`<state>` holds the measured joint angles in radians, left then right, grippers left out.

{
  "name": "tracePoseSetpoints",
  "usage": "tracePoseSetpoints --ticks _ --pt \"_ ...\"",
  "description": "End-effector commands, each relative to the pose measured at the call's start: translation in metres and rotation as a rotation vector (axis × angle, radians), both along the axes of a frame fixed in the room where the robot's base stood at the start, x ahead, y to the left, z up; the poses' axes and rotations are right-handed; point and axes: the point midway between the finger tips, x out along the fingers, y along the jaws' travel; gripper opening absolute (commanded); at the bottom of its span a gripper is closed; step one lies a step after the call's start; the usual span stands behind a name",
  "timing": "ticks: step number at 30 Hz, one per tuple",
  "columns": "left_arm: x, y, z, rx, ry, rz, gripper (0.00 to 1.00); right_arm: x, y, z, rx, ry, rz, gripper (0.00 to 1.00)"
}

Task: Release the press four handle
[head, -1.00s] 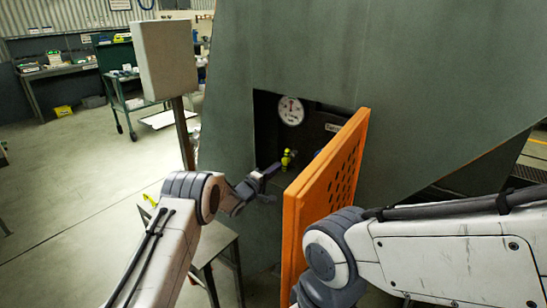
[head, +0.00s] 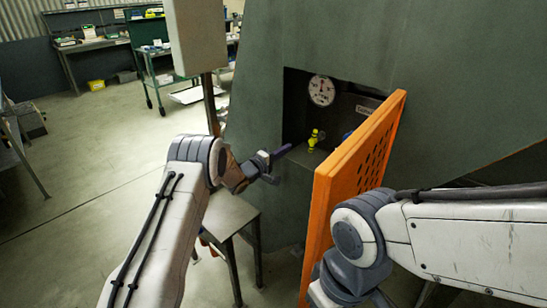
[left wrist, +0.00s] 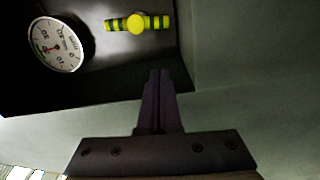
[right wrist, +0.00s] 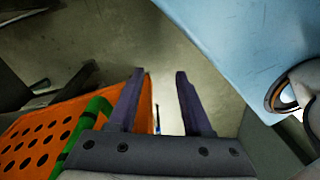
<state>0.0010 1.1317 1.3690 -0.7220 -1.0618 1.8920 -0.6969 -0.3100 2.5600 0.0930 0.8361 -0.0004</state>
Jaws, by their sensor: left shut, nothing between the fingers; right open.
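A green bar handle (right wrist: 85,135) is on the perforated orange door (right wrist: 35,140) in the right wrist view. My right gripper (right wrist: 158,75) is open, with nothing seen between its fingers, and the handle lies left of them. In the head view the orange door (head: 350,175) stands open, and the right gripper's fingers are hidden. My left gripper (head: 287,151) is shut and empty, in front of the recess. It also shows shut in the left wrist view (left wrist: 160,75), below a yellow-and-dark valve (left wrist: 138,23), apart from it.
The recess in the green machine holds a round gauge (head: 321,90) and the yellow valve (head: 315,139). A grey box on a post (head: 197,40) and a small metal table (head: 230,213) stand left. Open floor lies further left.

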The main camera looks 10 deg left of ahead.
Motion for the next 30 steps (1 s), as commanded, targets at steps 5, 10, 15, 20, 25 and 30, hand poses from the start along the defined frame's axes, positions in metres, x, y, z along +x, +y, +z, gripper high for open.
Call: tracePoseSetpoints --ticks 5,10,15,20,25,30 --pt "-0.027 0.019 -0.001 0.000 0.002 0.002 0.00 0.000 0.000 -0.003 0.000 0.000 0.000 0.50" --pt "-0.044 0.032 -0.001 0.001 0.001 0.003 0.00 0.000 0.000 -0.004 0.000 0.000 0.000 0.50" --pt "-0.051 0.036 -0.001 0.000 0.000 0.001 0.00 0.000 0.000 -0.004 0.000 0.000 0.000 0.50" --pt "-0.052 0.036 0.000 0.001 -0.001 0.001 0.00 0.000 0.000 -0.004 0.000 0.000 0.000 0.50" --pt "-0.052 0.036 -0.003 0.005 0.001 0.002 0.00 0.000 0.000 -0.005 0.000 0.000 0.000 0.50" --pt "-0.059 0.039 -0.050 0.159 0.026 0.035 0.00 0.000 0.000 -0.029 0.000 0.000 0.000 0.50"
